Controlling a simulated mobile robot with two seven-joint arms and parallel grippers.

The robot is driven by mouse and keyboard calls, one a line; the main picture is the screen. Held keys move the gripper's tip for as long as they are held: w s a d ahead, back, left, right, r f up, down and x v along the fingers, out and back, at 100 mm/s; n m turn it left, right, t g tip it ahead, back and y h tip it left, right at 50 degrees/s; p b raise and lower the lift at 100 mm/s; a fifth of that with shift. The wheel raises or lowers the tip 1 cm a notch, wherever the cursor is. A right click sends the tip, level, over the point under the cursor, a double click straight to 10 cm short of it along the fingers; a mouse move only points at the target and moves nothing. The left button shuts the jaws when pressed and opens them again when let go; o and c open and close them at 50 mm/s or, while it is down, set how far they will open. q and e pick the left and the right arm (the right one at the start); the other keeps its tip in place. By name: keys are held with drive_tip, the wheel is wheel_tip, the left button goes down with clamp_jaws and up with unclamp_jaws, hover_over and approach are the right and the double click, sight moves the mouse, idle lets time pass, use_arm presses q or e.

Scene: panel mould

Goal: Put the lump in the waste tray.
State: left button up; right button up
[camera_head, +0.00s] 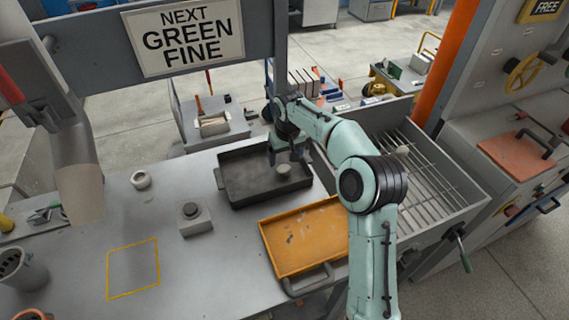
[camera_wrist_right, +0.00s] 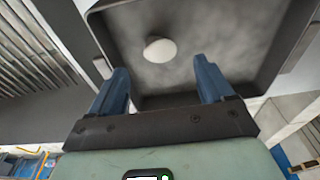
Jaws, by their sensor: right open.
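A small pale rounded lump (camera_head: 284,169) lies on the floor of a dark grey tray (camera_head: 240,195), near its right end. The lump also shows in the right wrist view (camera_wrist_right: 160,50), lying ahead of the fingers and left of the middle. My right gripper (camera_head: 285,153) is over this tray, its blue fingers (camera_wrist_right: 161,85) spread with nothing between them. An orange tray (camera_head: 305,238) with a handle stands in front of the dark tray. No label shows which tray is for waste. My left gripper is not seen.
A grey box with a dark button (camera_head: 194,217), a pale ring (camera_head: 141,180) and a yellow outlined square (camera_head: 133,268) are on the grey bench. The barred grate (camera_head: 425,175) lies right of my arm. A sign reading "NEXT GREEN FINE" (camera_head: 188,38) hangs behind.

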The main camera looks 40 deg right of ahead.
sight(286, 171)
drive_tip(key=r, duration=0.5)
drive_tip(key=shift+s+a+r, duration=0.1)
drive_tip(key=shift+s, duration=0.25)
